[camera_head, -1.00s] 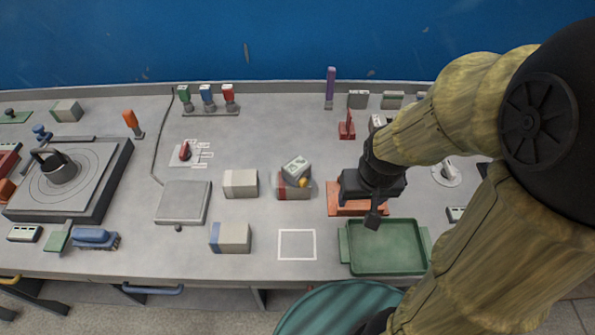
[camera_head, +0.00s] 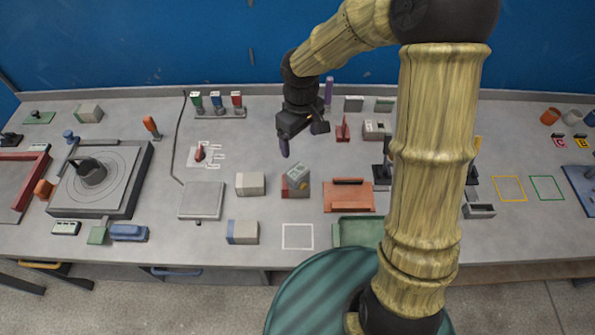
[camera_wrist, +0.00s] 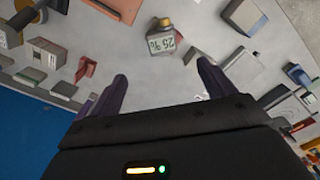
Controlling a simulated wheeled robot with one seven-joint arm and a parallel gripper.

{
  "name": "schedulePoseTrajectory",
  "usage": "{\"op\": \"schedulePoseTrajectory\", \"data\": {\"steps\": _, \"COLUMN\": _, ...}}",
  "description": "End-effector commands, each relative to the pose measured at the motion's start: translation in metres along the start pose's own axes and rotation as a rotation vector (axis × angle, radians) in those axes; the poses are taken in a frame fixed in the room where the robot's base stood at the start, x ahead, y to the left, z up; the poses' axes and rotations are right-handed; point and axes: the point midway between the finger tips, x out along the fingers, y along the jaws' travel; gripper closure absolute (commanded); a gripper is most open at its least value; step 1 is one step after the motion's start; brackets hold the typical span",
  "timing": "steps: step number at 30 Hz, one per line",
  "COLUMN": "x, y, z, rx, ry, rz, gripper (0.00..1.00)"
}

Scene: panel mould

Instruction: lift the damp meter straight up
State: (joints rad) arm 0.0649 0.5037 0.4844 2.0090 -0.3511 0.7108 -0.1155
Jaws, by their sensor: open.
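The damp meter (camera_head: 298,171) is a small grey device with a dark-edged display. It sits tilted on top of a red and grey block (camera_head: 303,190) near the middle of the bench. In the wrist view the damp meter (camera_wrist: 162,44) shows a "25 %" readout and a yellow-orange knob at its far end. My gripper (camera_head: 302,140) is open and empty, above and behind the meter in the head view. In the wrist view my gripper (camera_wrist: 163,72) has its two fingers spread, with the meter beyond the fingertips and between their lines. No contact shows.
A cream block (camera_head: 250,184) stands left of the meter, and a blue-ended block (camera_head: 242,232) stands nearer the front. A rust-red tray (camera_head: 348,196) lies to the right. A red upright piece (camera_head: 342,128) and a purple post (camera_head: 328,92) stand behind. A white outlined square (camera_head: 297,236) is empty.

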Motion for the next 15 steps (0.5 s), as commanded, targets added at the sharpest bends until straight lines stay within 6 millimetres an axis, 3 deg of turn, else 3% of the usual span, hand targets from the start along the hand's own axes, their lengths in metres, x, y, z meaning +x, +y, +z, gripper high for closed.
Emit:
{"op": "schedulePoseTrajectory", "data": {"steps": 8, "x": 0.006, "y": 0.000, "z": 0.001, "rx": 0.001, "ry": -0.001, "rz": -0.001, "gripper": 0.18}}
{"op": "schedulePoseTrajectory", "data": {"steps": 15, "x": 0.043, "y": -0.001, "z": 0.001, "rx": 0.000, "ry": -0.004, "rz": -0.003, "gripper": 0.18}}
